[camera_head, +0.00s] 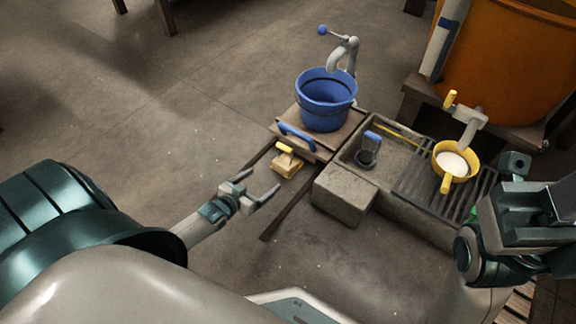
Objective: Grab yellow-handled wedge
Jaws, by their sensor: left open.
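The yellow-handled wedge (286,164) is a small tan block with a yellow handle on top. It sits low beside the wooden stand, near the dark rails, in the middle of the head view. My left gripper (262,188) is open and empty. Its fingers point toward the wedge from the lower left, with a small gap in the picture between the fingertips and the block. My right gripper (508,190) is at the right edge of the view, partly cut off and seen from behind; its fingers are not clear.
A blue bucket (325,112) stands on a wooden stand (352,128) with a blue handle (297,137) at its front. A stone trough (345,190) and grate (420,190) hold a yellow pan (455,162). An orange vat (505,65) stands behind. Floor at left is clear.

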